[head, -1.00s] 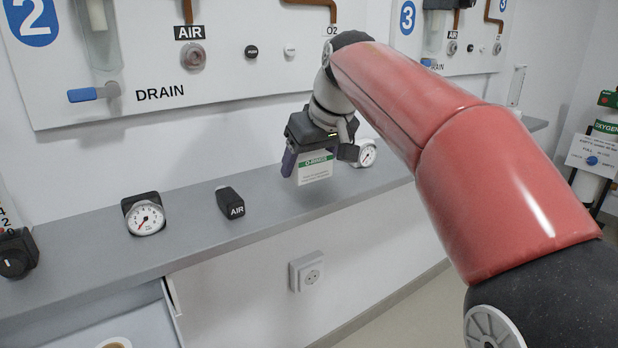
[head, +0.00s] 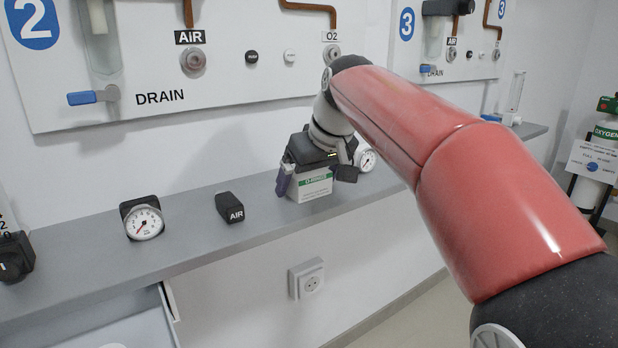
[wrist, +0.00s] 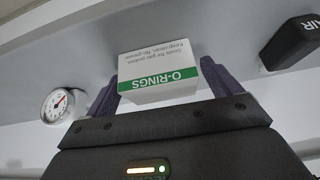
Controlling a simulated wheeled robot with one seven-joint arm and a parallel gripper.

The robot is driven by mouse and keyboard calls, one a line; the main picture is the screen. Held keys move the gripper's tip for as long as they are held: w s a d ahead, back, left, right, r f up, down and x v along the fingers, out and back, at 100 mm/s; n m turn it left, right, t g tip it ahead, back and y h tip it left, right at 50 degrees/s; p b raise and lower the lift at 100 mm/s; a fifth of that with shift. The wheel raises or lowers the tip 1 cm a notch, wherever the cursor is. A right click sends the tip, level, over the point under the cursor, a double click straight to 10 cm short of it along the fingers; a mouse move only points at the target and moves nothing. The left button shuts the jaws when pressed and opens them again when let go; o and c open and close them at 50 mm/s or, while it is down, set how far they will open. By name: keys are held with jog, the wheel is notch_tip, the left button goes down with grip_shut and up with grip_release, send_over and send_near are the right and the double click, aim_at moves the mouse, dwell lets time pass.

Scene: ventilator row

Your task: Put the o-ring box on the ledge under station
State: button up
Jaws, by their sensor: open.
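The o-ring box (head: 311,186) is white with a green band and stands on the grey ledge (head: 185,217) under the wall panels, in the head view. In the wrist view the o-ring box (wrist: 158,75) appears upside down between the two purple fingers. My gripper (head: 302,178) is right at the box, with its fingers open on either side of it. In the wrist view a small gap shows beside the finger (wrist: 222,76) on the right; contact on the other side is hard to tell.
A gauge (head: 142,218) and a black AIR block (head: 230,207) stand on the ledge left of the box. Another gauge (head: 366,158) is close on its right, partly behind my gripper. A wall socket (head: 306,279) is below the ledge.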

jog(key=p+v, duration=0.2)
jog(key=v, duration=1)
jog(key=s+d+f+m+h, duration=0.1)
jog(key=s+d+f+m, duration=0.2)
jog(key=s+d+f, duration=0.3)
jog(key=s+d+f+m+h, duration=0.2)
jog(key=s+d+f, duration=0.4)
jog(key=s+f, duration=0.9)
notch_tip(320, 180, down, 5)
jog(key=shift+s+f+m+t, duration=0.15)
jog(key=shift+m+t, duration=0.15)
jog(key=shift+m, duration=0.5)
